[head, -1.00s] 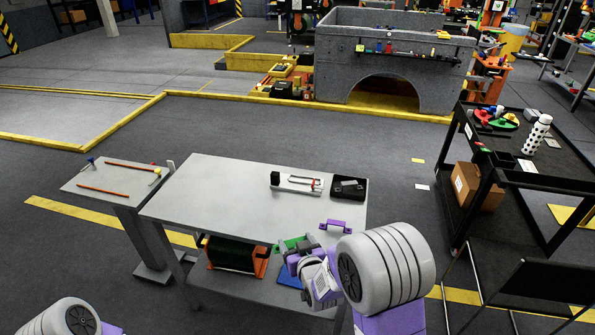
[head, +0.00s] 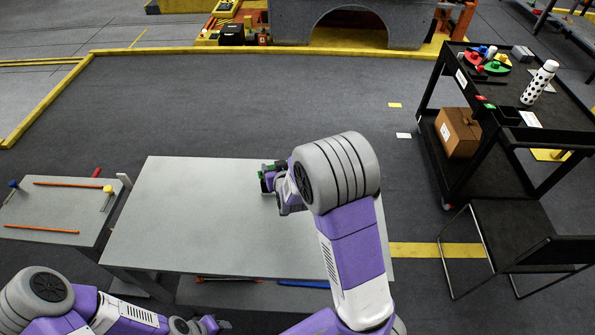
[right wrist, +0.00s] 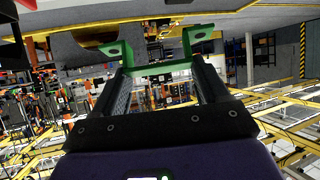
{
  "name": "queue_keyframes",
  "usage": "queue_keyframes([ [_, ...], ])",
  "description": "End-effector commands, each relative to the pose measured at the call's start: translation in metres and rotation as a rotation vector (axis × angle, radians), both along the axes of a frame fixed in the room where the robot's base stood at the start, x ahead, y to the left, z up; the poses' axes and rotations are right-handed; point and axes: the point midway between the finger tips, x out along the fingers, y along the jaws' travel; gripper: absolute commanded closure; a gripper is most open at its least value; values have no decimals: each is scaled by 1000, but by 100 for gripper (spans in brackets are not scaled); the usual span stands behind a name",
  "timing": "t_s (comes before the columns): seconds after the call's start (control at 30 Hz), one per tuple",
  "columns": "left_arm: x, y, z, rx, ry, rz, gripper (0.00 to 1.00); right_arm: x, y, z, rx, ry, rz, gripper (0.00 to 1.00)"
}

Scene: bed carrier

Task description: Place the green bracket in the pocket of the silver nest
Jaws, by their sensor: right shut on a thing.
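The green bracket (right wrist: 163,68) spans between the two fingertips of my right gripper (right wrist: 160,80) in the right wrist view, with its two holed ears pointing away from the palm. In the head view my right gripper (head: 273,184) is over the table's back right part, and only small green bits of the bracket (head: 265,168) show there. The silver nest cannot be made out in either current view; my right arm covers that side of the table. Purple parts at the bottom left belong to my left arm; its fingers cannot be made out clearly.
The grey table (head: 200,220) is bare left of my right arm. A small side table (head: 50,215) with orange rods stands to the left. A black cart (head: 560,115) with a spotted bottle (head: 539,82) and a chair (head: 500,235) stand on the right.

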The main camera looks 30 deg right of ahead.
Motion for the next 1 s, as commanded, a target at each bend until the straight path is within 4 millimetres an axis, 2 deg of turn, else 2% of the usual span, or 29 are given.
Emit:
queue_keyframes([
  [0.03,0,0,10,0,0,0,57,5,-27,3,12,43,-76,64],
  [0.1,0,0,17,0,0,0,57,10,-53,2,38,110,-159,64],
  [0.2,0,0,24,0,0,0,57,16,-77,2,73,193,-238,64],
  [0.3,0,0,28,0,0,0,57,20,-88,3,96,251,-276,64],
  [0.53,0,0,35,0,0,0,57,26,-97,6,127,311,-306,64],
  [0.77,0,0,61,0,-1,0,57,22,-96,11,132,314,-310,64],
  [0.87,0,0,62,0,-1,0,57,21,-96,2,134,313,-311,64],
  [1.0,0,0,49,0,0,0,57,20,-95,-29,134,314,-311,64],
])
